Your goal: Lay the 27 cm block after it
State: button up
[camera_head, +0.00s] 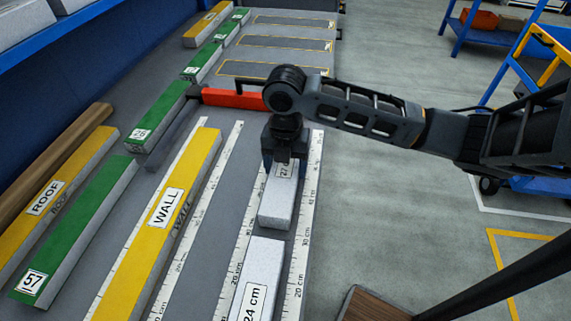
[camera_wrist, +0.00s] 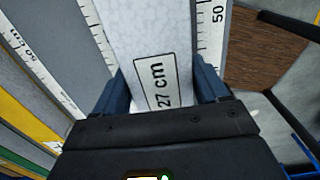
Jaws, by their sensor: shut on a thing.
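The white speckled 27 cm block (camera_head: 275,208) is between my gripper's fingers, gripped at its far end, over the lane between two rulers. My gripper (camera_head: 284,158) is shut on it and points down. In the wrist view the block (camera_wrist: 145,30) runs up between the dark blue fingers, with its "27 cm" label facing up. The white 24 cm block (camera_head: 262,262) lies in the same lane, nearer the front, roughly in line with it. A narrow gap seems to show between their ends. I cannot tell whether the held block rests on the surface.
Left of the lane lie the yellow WALL bar (camera_head: 190,180), a green 57 bar (camera_head: 80,225) and the yellow ROOF bar (camera_head: 70,185). A red bar (camera_head: 232,98) lies behind my gripper. A brown wooden top (camera_head: 368,305) stands front right.

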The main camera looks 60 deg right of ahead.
jog(key=o, duration=1.1)
